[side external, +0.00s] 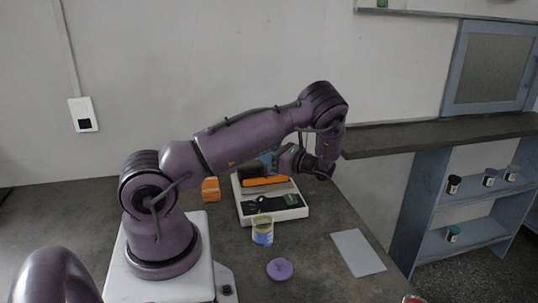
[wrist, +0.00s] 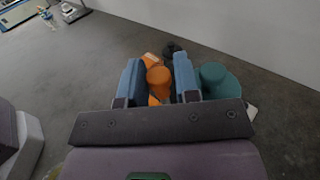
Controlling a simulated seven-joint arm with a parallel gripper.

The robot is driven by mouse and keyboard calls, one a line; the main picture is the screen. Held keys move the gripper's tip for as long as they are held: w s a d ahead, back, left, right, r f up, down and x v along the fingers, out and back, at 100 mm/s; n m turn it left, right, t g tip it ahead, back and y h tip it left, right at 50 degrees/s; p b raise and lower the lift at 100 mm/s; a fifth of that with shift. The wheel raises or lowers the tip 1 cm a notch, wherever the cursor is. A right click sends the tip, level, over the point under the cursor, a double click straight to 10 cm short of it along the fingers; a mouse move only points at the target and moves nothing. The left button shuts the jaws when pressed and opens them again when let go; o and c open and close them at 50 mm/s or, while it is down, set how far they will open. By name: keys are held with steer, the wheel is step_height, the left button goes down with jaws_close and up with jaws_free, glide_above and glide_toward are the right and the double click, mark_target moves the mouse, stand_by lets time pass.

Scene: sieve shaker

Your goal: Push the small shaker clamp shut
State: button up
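The shaker (side external: 290,212) is a low white-edged unit with a dark front panel on the table. A long orange piece (side external: 266,181) lies across it below my gripper; I cannot tell whether this is the small clamp. My gripper (side external: 268,160) reaches left over the shaker, its fingers partly hidden behind the wrist. In the wrist view its two blue fingers (wrist: 158,84) stand apart, with an orange rounded part (wrist: 159,77) showing between or just beyond them. Contact is unclear. A teal rounded part (wrist: 214,78) is right of the right finger. The clamp's position is unclear.
An orange block (side external: 210,189) stands left of the shaker. A yellow-and-blue jar (side external: 262,231) and a purple lid (side external: 280,269) are in front of it. A pale flat sheet (side external: 358,252) lies at right. Blue shelves (side external: 470,205) stand beyond the table's right edge.

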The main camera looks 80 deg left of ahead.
steer(key=o, duration=0.3)
steer(key=v, duration=1.3)
